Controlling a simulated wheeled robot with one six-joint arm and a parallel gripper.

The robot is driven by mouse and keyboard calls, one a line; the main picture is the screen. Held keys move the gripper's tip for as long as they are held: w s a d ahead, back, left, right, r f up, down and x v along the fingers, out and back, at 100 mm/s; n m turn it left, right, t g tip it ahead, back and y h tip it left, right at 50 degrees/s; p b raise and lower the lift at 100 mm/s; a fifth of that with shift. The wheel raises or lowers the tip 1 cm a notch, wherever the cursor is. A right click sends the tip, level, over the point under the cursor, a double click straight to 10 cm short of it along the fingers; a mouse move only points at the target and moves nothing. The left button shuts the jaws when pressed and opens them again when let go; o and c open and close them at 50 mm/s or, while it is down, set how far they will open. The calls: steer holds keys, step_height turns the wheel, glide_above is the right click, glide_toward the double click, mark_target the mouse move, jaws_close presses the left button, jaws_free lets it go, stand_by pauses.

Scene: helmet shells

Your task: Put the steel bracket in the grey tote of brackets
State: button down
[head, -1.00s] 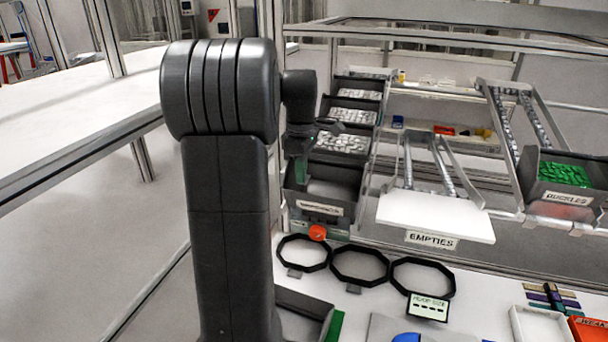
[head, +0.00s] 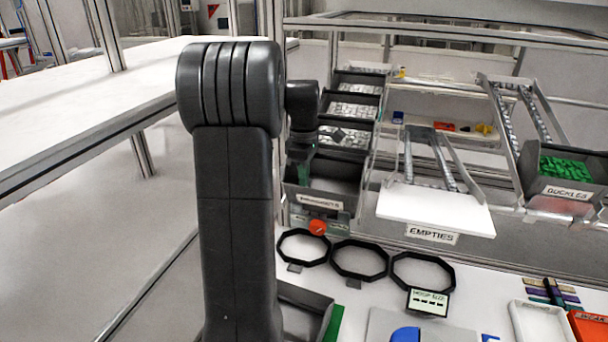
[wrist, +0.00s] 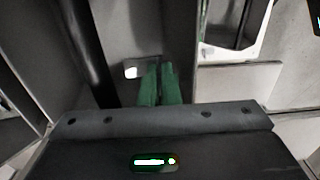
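The grey tote of brackets (head: 320,203) is the front, labelled bin on the sloped rack at centre; the label is blurred. The part of its inside that shows looks bare and grey. My gripper (head: 299,170) is at the left side of this tote, partly hidden by my arm. In the wrist view my gripper's green fingers (wrist: 159,84) are side by side, close together, with nothing clearly seen between them.
Behind the tote, several bins of silvery parts (head: 346,136) climb the rack. A white EMPTIES shelf (head: 436,214) stands to the right, and a tote of green buckles (head: 566,168) is farther right. Black octagonal rings (head: 360,260) lie on the white table in front.

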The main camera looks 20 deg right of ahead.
steer(key=shift+f, duration=0.35)
steer(key=c, duration=1.9)
jaws_free()
steer(key=shift+c, duration=0.2)
step_height(320, 180, up, 13)
steer(key=shift+r+b, duration=0.15)
steer(key=shift+b, duration=0.15)
